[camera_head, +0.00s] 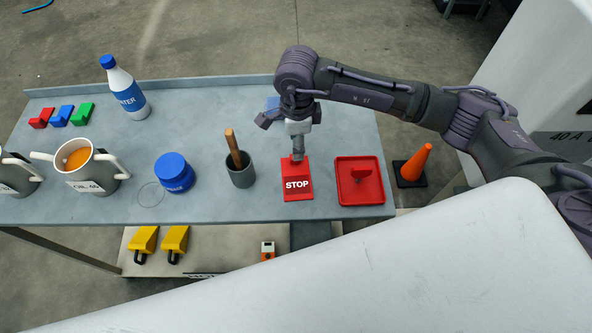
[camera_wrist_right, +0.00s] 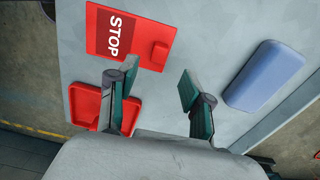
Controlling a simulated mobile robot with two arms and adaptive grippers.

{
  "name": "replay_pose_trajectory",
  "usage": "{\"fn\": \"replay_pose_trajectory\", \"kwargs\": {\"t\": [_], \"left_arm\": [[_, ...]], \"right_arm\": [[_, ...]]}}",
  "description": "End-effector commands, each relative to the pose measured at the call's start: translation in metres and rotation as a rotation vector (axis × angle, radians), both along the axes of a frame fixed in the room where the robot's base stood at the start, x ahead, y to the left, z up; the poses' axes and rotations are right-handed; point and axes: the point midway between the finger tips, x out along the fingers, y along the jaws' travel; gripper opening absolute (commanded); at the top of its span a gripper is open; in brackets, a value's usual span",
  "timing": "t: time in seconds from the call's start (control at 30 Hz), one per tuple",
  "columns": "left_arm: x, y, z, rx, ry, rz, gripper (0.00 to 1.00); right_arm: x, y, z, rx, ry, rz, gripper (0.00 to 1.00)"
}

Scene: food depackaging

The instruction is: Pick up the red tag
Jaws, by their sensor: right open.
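A flat red tag with a white STOP label (camera_head: 297,186) lies on the grey table below my right gripper. It also shows in the wrist view (camera_wrist_right: 118,33), where a small raised red block stands on it near one end. My right gripper (camera_head: 299,154) points down over the far end of this tag. In the wrist view its two fingers (camera_wrist_right: 159,73) are spread and empty, with the raised block near the left fingertip. I cannot tell if they touch. Another small red piece (camera_head: 41,118) lies at the table's far left. My left gripper is not in view.
A red tray (camera_head: 345,196) sits right of the STOP tag. A grey cup with a wooden handle (camera_head: 242,177) stands left of it. A blue block (camera_wrist_right: 263,75) lies near the gripper. A blue jar (camera_head: 174,172), mug (camera_head: 95,178) and bottle (camera_head: 128,93) stand farther left.

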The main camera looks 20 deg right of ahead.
Motion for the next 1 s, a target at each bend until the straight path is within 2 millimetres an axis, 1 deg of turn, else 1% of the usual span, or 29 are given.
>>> {"fn": "replay_pose_trajectory", "kwargs": {"t": [0.03,0.17,0.2,0.3,0.4,0.57,0.6,0.67,0.8,0.9,1.0], "left_arm": [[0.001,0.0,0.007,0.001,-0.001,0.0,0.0],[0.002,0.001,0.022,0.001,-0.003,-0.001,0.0],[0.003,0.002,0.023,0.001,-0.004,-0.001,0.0],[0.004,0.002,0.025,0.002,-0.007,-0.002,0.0],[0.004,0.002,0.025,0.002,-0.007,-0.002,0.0],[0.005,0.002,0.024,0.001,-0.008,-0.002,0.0],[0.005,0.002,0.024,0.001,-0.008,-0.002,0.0],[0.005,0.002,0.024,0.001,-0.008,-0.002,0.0],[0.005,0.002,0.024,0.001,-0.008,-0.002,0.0],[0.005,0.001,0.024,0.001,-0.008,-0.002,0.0],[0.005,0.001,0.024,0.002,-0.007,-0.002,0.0]], "right_arm": [[-0.002,0.0,-0.003,-0.001,0.005,-0.001,0.5],[-0.004,0.001,-0.022,0.0,0.007,0.0,0.5],[-0.004,0.001,-0.03,-0.001,0.006,-0.001,0.5],[-0.003,0.001,-0.042,0.0,0.004,0.0,0.5],[-0.002,0.001,-0.047,0.0,0.002,0.0,0.5],[-0.002,0.001,-0.048,0.0,0.001,0.001,0.5],[-0.002,0.001,-0.048,0.0,0.001,0.001,0.48],[-0.002,0.001,-0.048,0.0,0.001,0.001,0.38],[-0.002,0.001,-0.048,0.0,0.001,0.0,0.15],[-0.002,0.001,-0.048,0.0,0.001,0.0,0.0],[-0.002,0.001,-0.047,0.001,0.001,0.0,0.0]]}}
